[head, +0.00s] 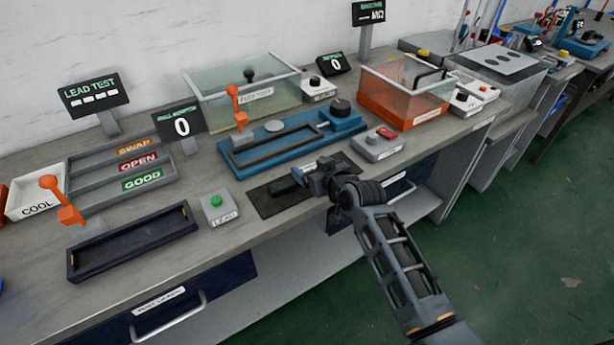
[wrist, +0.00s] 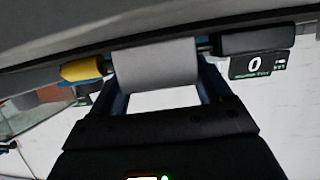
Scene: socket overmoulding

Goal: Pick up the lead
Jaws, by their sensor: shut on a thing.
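My gripper (wrist: 160,92) is shut on the lead in the wrist view. The lead shows there as a grey sleeve (wrist: 156,66) across the fingers, with a yellow end (wrist: 81,70) on the left and a black end (wrist: 255,40) on the right. In the head view my gripper (head: 308,178) is over the black mat (head: 265,203) at the bench's front edge. A dark piece beside it there may be part of the lead; my gripper hides the rest. I cannot tell whether the lead touches the mat.
A blue fixture (head: 235,158) lies behind the mat. A grey box with a green button (head: 216,203) stands left, beyond it an empty dark tray (head: 130,240). A grey box with a red button (head: 378,143) and an orange bin (head: 400,103) stand right.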

